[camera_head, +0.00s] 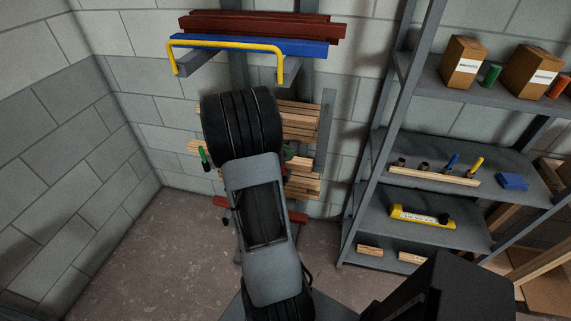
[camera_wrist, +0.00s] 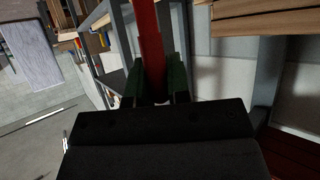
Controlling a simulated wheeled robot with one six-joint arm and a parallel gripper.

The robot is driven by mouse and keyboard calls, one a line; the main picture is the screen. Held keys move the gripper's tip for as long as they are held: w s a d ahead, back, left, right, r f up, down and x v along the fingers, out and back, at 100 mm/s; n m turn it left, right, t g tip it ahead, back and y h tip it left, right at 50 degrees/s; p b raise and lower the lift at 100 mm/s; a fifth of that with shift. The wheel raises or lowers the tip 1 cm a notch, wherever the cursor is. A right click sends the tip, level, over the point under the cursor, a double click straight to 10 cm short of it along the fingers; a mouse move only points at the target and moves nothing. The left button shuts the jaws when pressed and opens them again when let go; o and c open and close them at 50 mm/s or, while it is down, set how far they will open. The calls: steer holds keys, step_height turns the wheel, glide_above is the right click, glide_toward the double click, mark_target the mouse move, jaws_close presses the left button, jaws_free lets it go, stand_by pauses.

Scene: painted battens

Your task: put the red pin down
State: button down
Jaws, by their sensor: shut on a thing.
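The red pin (camera_wrist: 149,40) is a straight red bar in the wrist view, running up from between my fingers to the top edge. My gripper (camera_wrist: 152,84) has green-sided fingers, one on each side of the pin, and is shut on it. The pin's lower end is hidden between the fingers and behind the dark gripper body. In the head view my arm covers most of my gripper, in front of the batten rack. I cannot make out the pin there, nor whether it touches anything beyond the fingers.
Bare wooden battens (camera_head: 301,120) lie on the wall rack. Dark red battens (camera_head: 265,24) and a blue batten (camera_head: 290,47) lie higher, with a yellow bar (camera_head: 228,43) in front. A grey shelf unit (camera_head: 462,220) stands right, holding boxes and tools. The floor (camera_head: 150,250) at left is clear.

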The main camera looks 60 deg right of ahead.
steer(key=shift+f, duration=2)
steer(key=c, duration=1.1)
jaws_free()
steer(key=shift+r, duration=0.1)
